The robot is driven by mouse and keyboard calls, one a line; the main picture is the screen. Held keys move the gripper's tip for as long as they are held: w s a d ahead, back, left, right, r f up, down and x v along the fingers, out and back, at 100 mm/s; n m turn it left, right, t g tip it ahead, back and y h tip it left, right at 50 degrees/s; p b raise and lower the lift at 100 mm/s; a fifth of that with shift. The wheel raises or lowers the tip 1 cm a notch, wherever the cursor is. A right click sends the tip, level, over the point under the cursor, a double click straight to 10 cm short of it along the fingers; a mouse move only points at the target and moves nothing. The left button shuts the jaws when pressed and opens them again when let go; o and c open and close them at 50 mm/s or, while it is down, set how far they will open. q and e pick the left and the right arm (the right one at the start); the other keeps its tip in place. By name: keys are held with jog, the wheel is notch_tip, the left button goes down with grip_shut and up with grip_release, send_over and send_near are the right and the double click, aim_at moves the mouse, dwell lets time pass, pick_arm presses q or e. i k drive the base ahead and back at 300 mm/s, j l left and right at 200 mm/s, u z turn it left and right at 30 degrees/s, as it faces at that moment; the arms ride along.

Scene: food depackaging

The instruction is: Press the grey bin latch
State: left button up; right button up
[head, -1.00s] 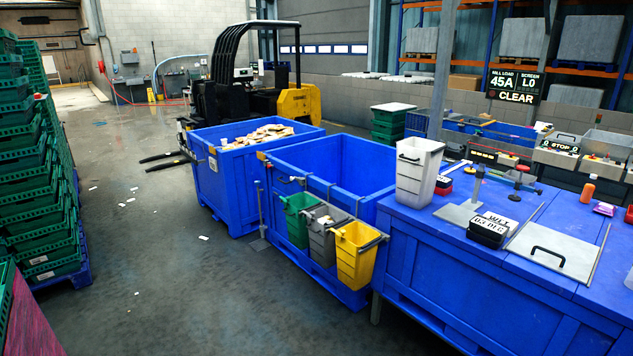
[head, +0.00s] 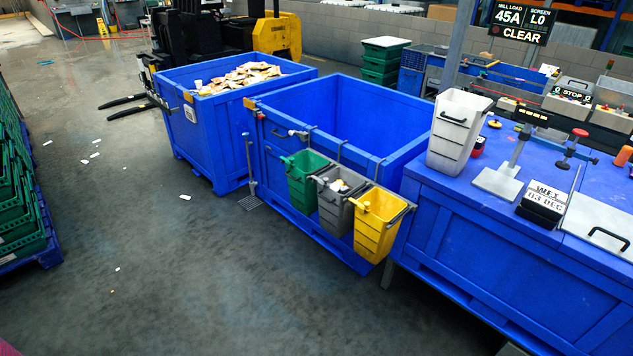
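A grey bin (head: 331,208) hangs on the front of the empty blue crate (head: 372,104), between a green bin (head: 300,187) and a yellow bin (head: 374,231). White scraps show inside the grey bin's mouth. A latch on the grey bin is too small to make out for certain. Neither of my grippers shows in the head view.
A blue crate full of packages (head: 197,129) stands to the left. A blue table (head: 462,226) at the right carries a white bin (head: 455,138) and a label block (head: 543,203). Green crates (head: 20,195) stand at the left edge. The wet floor (head: 200,275) in front is mostly clear.

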aim_at(320, 183)
jog(key=i+z, duration=0.15)
jog(key=i, duration=0.8)
jog(key=j, duration=0.1)
